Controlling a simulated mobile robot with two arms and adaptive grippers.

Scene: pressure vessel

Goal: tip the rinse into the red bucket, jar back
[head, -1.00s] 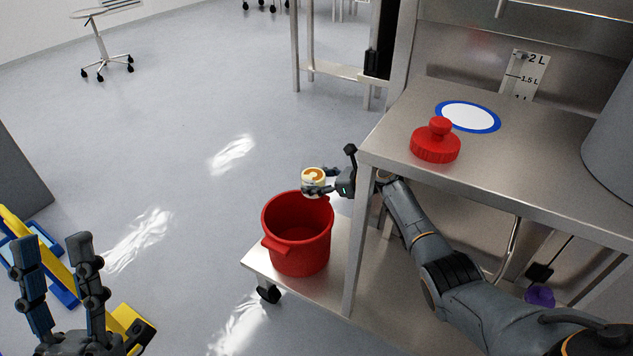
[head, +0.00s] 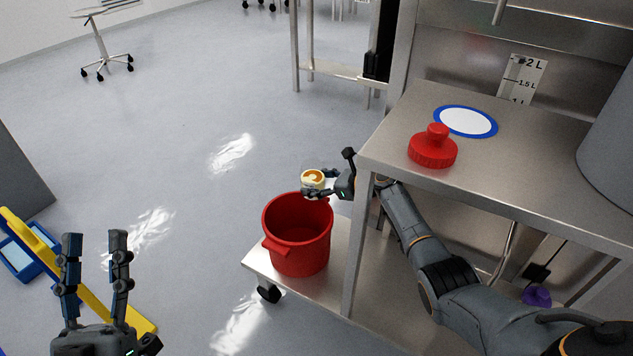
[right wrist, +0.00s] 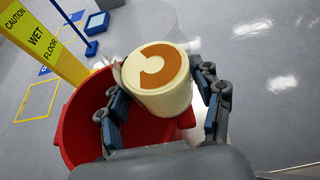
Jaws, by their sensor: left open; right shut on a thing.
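The red bucket (head: 298,247) stands on a low shelf at the table's left end, open at the top. My right gripper (head: 318,188) is shut on the jar (head: 313,178), above the bucket's far rim. In the right wrist view the jar (right wrist: 157,78) shows a cream end with a brown ring mark, between the two fingers, with the bucket (right wrist: 78,125) behind it. The jar looks tilted; its contents cannot be seen. My left gripper (head: 95,265) is open and empty, over the floor at lower left. A red lid (head: 433,148) with a knob sits on the steel table.
A white disc with a blue rim (head: 466,121) lies on the table (head: 540,165) behind the lid. A large grey vessel (head: 612,140) stands at the right. A yellow wet-floor sign (right wrist: 48,45) stands near the bucket. The floor at left is mostly clear.

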